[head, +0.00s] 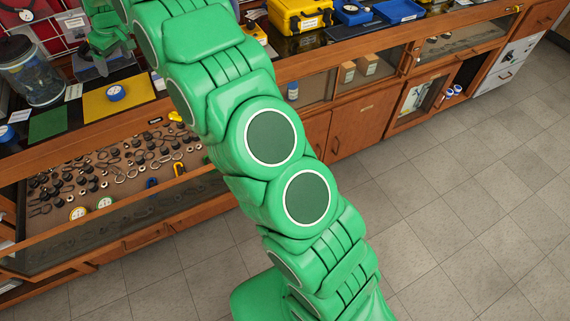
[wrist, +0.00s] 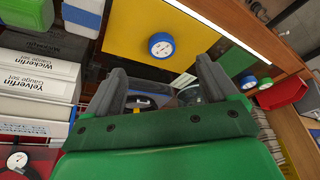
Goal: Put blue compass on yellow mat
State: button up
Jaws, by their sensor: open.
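The yellow mat (head: 96,105) lies on the dark counter at the left in the head view, and it also shows at the top of the wrist view (wrist: 130,22). The round blue compass (head: 116,93) with a white face rests on this mat, and it is clear in the wrist view (wrist: 161,46). My gripper (head: 101,66) is above the counter, behind the mat in the head view. In the wrist view its two dark fingers (wrist: 160,75) are spread apart with nothing held between them. The compass lies beyond the fingertips, apart from them.
A green mat (head: 48,124) lies left of the yellow one, with a large glass jar (head: 34,72) behind it. Another blue round instrument (head: 6,133) is at the far left. Boxed gauge sets (wrist: 40,88) stand beside my gripper. An open drawer (head: 110,190) of small parts is below the counter.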

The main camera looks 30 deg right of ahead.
jog(key=s+d+r+m+g, duration=0.1)
jog(key=s+d+r, duration=0.25)
jog(key=s, duration=0.35)
jog(key=s+d+r+m, duration=0.1)
jog(key=s+d+r, duration=0.2)
jog(key=s+d, duration=0.3)
jog(key=s+d+m+g+h, duration=0.1)
jog(key=s+d, duration=0.4)
jog(key=s, duration=1)
jog(key=s+d+f+m+g+h, duration=0.1)
jog(key=s+d+m, duration=0.2)
jog(key=s, duration=1.3)
jog(key=s+d+m+g, duration=0.1)
jog(key=s+d, duration=0.6)
jog(key=s, duration=0.9)
jog(key=shift+s+f+m+g+h, duration=0.2)
jog(key=shift+f+m+g+h, duration=0.05)
jog(key=shift+m+g+h, duration=0.15)
jog(key=shift+o, duration=0.4)
